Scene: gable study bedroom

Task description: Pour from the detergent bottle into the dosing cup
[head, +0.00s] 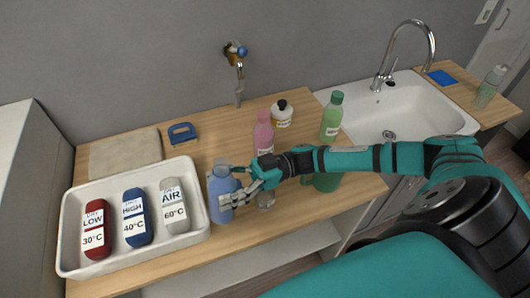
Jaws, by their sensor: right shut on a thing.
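My right gripper (238,192) is shut on a blue bottle (219,184), with its fingers on the right side of it. The bottle looks upright, just right of the white tray; I cannot tell if its base touches the wooden counter. No label names it as detergent. A small clear, greyish thing (266,200), perhaps the dosing cup, stands on the counter just right of the bottle, partly hidden by the gripper. My left gripper is not in view.
The white tray (147,252) holds red, blue and grey labelled containers. A pink bottle (263,135), a white jar (282,115) and a green bottle (332,116) stand behind my right arm. Dark green (327,184) shows below the arm. The sink (410,110) is at the right.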

